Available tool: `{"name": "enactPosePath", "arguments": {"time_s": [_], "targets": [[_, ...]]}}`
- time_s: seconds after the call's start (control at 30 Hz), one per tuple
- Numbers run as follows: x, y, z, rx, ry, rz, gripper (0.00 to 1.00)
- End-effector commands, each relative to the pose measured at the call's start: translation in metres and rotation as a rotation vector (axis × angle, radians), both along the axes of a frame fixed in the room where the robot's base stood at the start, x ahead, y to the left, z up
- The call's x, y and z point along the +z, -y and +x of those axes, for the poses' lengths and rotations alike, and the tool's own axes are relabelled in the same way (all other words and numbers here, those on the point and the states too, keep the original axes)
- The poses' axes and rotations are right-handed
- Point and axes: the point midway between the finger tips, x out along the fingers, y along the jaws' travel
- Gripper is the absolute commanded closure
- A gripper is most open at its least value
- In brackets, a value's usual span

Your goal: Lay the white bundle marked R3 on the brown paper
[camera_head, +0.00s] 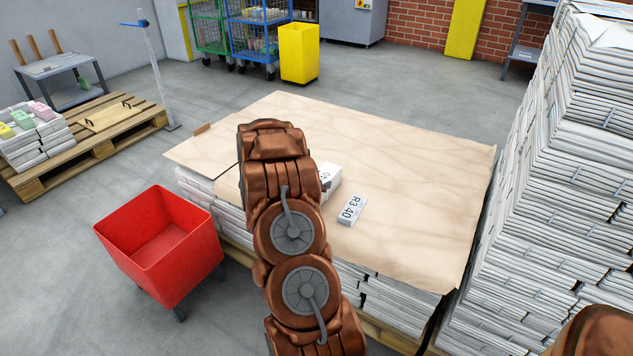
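A white bundle marked "R3 40" (352,210) lies on the brown paper (420,180), near its front edge and just right of my arm. A second white bundle (331,183) is behind it to the left, partly hidden by my arm; its dark marking cannot be read fully. The brown paper covers a stack of newspapers on a pallet. My copper arm reaches up over the paper's left part. My gripper is hidden behind the arm, so its fingers and anything in them do not show.
A red bin (162,245) stands front left. A tall newspaper stack (545,170) rises close at the right. A pallet (95,143) with bundles carrying coloured labels is at the left. A yellow bin (299,54) stands behind. The paper's back and right areas are clear.

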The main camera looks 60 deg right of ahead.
Motion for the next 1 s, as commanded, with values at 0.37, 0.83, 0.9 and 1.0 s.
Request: {"name": "enactPosePath", "arguments": {"time_s": [0.37,0.83,0.9,1.0], "targets": [[0.000,0.000,0.000,0.001,0.001,-0.002,0.02],[0.002,-0.006,0.000,0.001,0.001,-0.001,0.00],[0.005,-0.012,0.000,0.000,0.002,-0.001,0.00],[0.010,-0.026,0.000,0.003,0.001,0.002,0.00]]}}
